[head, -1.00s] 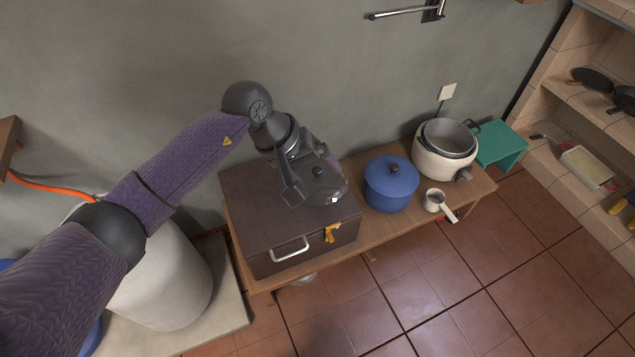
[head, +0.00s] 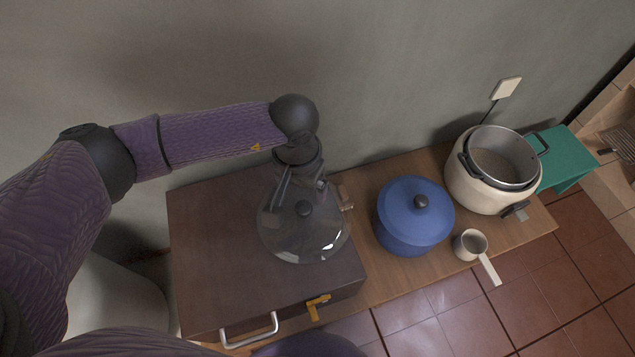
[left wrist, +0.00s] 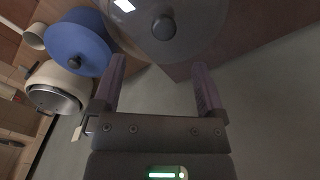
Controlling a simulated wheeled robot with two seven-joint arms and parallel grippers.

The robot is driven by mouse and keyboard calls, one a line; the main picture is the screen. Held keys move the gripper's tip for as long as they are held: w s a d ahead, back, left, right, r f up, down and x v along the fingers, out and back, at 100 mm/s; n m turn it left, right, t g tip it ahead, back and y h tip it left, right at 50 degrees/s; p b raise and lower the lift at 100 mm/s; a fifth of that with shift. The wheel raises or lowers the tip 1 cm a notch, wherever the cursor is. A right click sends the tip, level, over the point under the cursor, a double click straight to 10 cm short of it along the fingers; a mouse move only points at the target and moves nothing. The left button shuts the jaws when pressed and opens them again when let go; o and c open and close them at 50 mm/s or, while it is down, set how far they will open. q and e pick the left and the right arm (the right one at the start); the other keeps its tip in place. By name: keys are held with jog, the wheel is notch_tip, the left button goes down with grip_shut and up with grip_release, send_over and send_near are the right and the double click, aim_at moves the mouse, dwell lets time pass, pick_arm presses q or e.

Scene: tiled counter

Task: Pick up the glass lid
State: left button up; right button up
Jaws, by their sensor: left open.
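The glass lid (head: 303,237) is a clear round lid with a dark knob. It lies on top of the dark brown box in the head view. It also shows at the top of the left wrist view (left wrist: 190,40), with its knob just beyond the fingertips. My left gripper (head: 305,182) is above the back part of the lid, seen from above and partly hidden by its own wrist. In the left wrist view its two fingers (left wrist: 158,75) are spread apart with nothing between them. My right gripper does not show.
The brown box (head: 215,270) has a silver handle and a yellow latch in front. A blue pot (head: 412,225) with a lid stands to its right on the wooden bench. Farther right are a small saucepan (head: 470,244), a white cooker (head: 478,190) and a green stool (head: 562,158). A wall runs behind.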

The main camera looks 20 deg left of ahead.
aim_at(303, 207)
pick_arm(q)
jog(key=shift+w+a+f, duration=0.15)
jog(key=shift+w+f, duration=0.2)
jog(key=shift+f, duration=0.25)
notch_tip(303, 207, down, 9)
jog(key=b, duration=0.6)
jog(key=shift+w, duration=0.1)
jog(key=shift+f+b, duration=0.3)
jog(key=shift+b, duration=0.1)
jog(key=shift+r, duration=0.3)
grip_shut()
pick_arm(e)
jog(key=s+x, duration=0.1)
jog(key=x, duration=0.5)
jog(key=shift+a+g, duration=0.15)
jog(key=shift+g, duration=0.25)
